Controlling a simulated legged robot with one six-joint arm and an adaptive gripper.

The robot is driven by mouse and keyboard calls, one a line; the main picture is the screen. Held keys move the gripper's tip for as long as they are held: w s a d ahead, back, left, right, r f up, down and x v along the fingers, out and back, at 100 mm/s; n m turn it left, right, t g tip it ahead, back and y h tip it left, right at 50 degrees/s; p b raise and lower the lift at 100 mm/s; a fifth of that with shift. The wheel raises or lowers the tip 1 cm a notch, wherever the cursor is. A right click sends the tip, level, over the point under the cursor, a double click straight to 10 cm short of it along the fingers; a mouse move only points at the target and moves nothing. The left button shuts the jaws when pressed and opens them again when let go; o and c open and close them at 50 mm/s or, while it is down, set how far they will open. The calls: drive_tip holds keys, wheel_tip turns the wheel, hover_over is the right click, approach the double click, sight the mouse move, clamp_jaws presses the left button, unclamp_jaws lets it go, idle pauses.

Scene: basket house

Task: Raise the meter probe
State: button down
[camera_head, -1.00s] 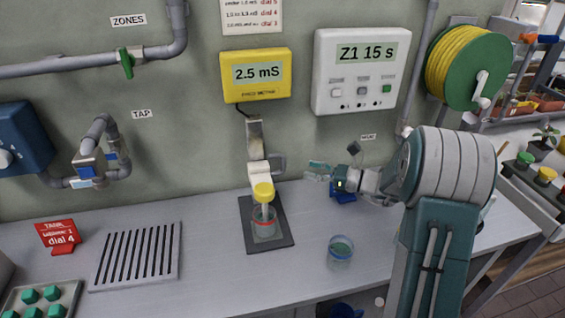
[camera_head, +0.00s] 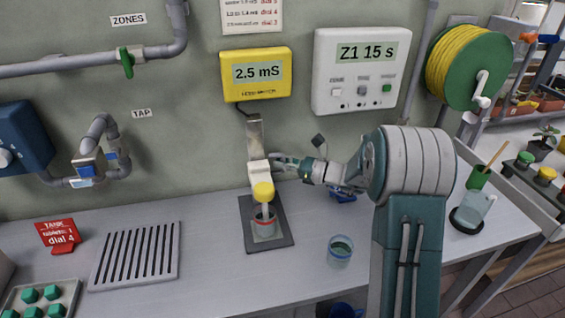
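The yellow meter (camera_head: 257,74) above reads 2.5 mS. My gripper (camera_head: 277,163) is at the right side of the holder, a little above the probe's yellow top. Its fingers are small and overlap the holder's side handle, so I cannot tell whether they touch it or how far they are open.
A second clear cup (camera_head: 340,250) with greenish liquid stands on the bench right of the plate. A blue item (camera_head: 342,196) lies below my wrist. A slotted grey tray (camera_head: 137,255) and a red tent card (camera_head: 59,234) are at left. A jug (camera_head: 472,211) stands far right.

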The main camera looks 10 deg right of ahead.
drive_tip(key=shift+w+r, duration=0.1)
drive_tip(key=shift+r, duration=3.9)
drive_tip(key=c, duration=0.6)
unclamp_jaws()
drive_tip(key=shift+c, duration=0.2)
drive_tip(key=shift+f, duration=0.1)
drive_tip(key=shift+d, duration=0.2)
drive_tip(key=v, duration=1.1)
drive_tip(key=shift+s+d, duration=0.25)
